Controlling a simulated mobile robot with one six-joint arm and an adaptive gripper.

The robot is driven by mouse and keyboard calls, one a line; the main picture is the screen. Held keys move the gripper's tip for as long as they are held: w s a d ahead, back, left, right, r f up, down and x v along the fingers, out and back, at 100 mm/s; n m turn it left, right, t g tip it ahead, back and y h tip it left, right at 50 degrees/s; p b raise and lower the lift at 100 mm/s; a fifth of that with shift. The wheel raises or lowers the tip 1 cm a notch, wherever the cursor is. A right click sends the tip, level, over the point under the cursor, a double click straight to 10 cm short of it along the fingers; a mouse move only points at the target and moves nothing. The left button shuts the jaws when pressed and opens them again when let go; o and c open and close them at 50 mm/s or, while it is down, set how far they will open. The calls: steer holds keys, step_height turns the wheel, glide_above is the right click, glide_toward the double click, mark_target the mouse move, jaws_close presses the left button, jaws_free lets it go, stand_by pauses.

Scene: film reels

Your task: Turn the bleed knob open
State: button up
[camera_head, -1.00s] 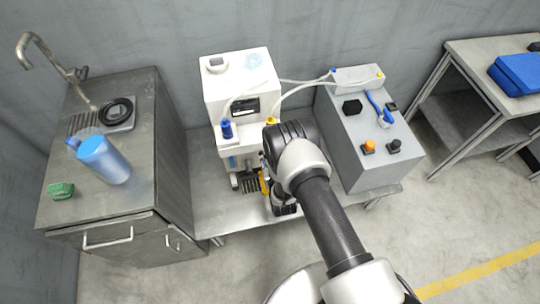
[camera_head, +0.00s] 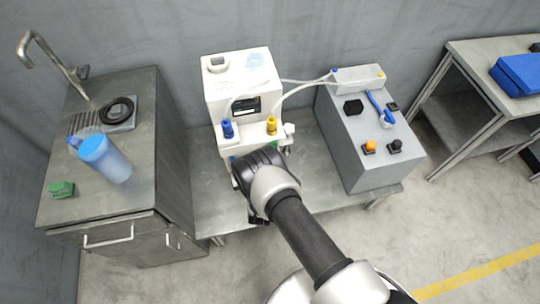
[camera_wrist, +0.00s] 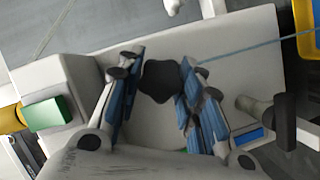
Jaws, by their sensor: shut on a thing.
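A white machine (camera_head: 238,88) stands on the low metal bench, with a blue fitting (camera_head: 227,129) and a yellow fitting (camera_head: 271,126) on its front ledge. In the wrist view, a dark lobed knob (camera_wrist: 160,82) sits on a pale surface; it looks like the bleed knob. My gripper (camera_wrist: 158,72) is shut on it, with a blue-padded finger on each side. In the head view my wrist hides the fingers and the knob in front of the machine. No mark shows how far the knob is turned.
In the wrist view, a black lever (camera_wrist: 284,120) stands right of the knob and a green block (camera_wrist: 46,113) left of it. A grey control box (camera_head: 372,150) stands right of the machine. A metal cabinet (camera_head: 165,185) with a blue jug (camera_head: 104,158) is at the left.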

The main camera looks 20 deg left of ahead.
steer(key=n, duration=0.1)
steer(key=n+t, duration=0.1)
steer(key=n, duration=0.1)
steer(key=shift+f+t+h, duration=0.15)
steer(key=shift+t+h, duration=0.15)
steer(key=shift+n+t, duration=0.7)
steer(key=shift+n, duration=1.1)
steer(key=o, duration=1.1)
steer(key=s, duration=0.4)
steer(key=s+d, duration=0.1)
steer(key=s, duration=0.3)
steer(key=s+d, duration=0.1)
steer(key=s, duration=0.3)
steer(key=shift+f, duration=0.4)
